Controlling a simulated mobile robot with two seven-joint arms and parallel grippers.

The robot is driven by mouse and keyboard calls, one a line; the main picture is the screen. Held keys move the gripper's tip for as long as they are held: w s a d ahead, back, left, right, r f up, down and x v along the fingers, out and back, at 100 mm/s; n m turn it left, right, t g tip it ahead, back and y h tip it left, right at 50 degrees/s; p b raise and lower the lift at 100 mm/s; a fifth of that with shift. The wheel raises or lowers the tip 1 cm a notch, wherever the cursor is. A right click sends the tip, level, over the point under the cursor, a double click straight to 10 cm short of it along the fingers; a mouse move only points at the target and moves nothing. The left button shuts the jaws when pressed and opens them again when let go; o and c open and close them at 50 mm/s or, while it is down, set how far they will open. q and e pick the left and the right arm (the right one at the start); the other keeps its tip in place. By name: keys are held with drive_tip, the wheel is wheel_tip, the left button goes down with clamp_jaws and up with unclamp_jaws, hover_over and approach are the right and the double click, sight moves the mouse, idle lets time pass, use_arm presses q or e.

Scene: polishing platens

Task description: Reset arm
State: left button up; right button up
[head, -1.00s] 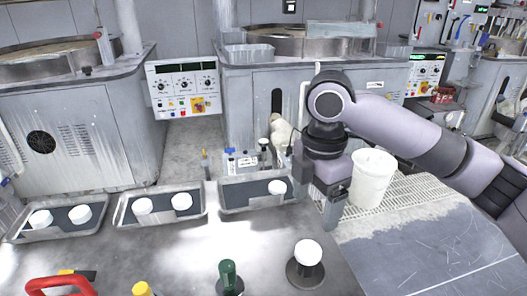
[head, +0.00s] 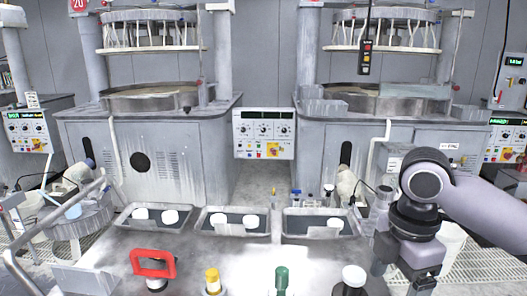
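My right arm comes in from the right edge of the head view. Its gripper (head: 399,275) points down at the lower right, beside the front worktop. The fingers are small and partly hidden, so I cannot tell whether they are open or shut. I see nothing clearly held in it. My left arm and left gripper are out of view.
Three grey trays (head: 234,230) with white round pieces stand along the worktop. A red handle (head: 153,256) and yellow, green and white-topped knobs (head: 354,276) are at the front. Two polishing machines (head: 150,150) stand behind. A white bucket (head: 453,240) is right of my gripper.

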drive_tip(key=s+a+f+m+t+y, duration=0.1)
drive_tip(key=s+a+f+m+y, duration=0.15)
drive_tip(key=s+a+f, duration=0.4)
drive_tip(key=s+a+f+m+t+y, duration=0.1)
drive_tip(key=a+f+m+y, duration=0.2)
drive_tip(key=f, duration=0.6)
drive_tip(key=s+d+f+m+t+h, duration=0.2)
drive_tip(key=s+d+f+m+h, duration=0.4)
drive_tip(key=s+d+m, duration=0.55)
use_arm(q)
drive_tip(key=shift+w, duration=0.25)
use_arm(e)
drive_tip(key=w+a+f+t+y, duration=0.2)
drive_tip(key=w+f+t, duration=0.3)
drive_tip(key=f, duration=0.5)
drive_tip(key=shift+w+a+m+t+y, duration=0.2)
drive_tip(key=shift+a+m+t+y, duration=0.15)
drive_tip(key=shift+t, duration=0.35)
drive_tip(key=shift+r, duration=0.1)
